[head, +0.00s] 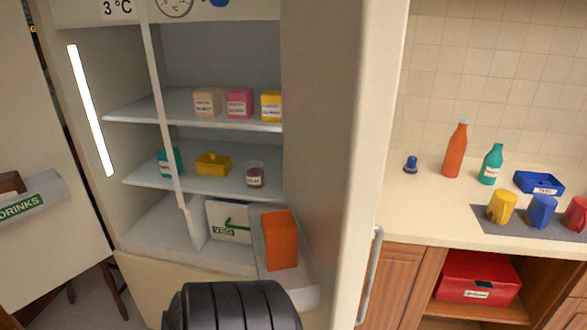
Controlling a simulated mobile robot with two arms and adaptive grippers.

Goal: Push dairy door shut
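A white fridge stands open, and its lit shelves (200,185) show. The right door (340,130) is swung open toward me and appears nearly edge-on. Its inner bin (305,285) holds an orange carton (279,240). A left door (45,120) is also open, at the far left, with a bin labelled DRINKS (30,210). No dairy label is readable, so I cannot tell for certain which door is the dairy door. A black ridged part of my own arm shows at the bottom, in front of the fridge. Neither gripper's fingers are in view.
Small boxes (239,102), a yellow tub (213,164) and a VEG drawer (229,222) are inside. Right of the door, a counter (430,206) holds bottles (455,150), cups (542,210) and a blue tray (539,183). A metal handle (370,275) is beside the door.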

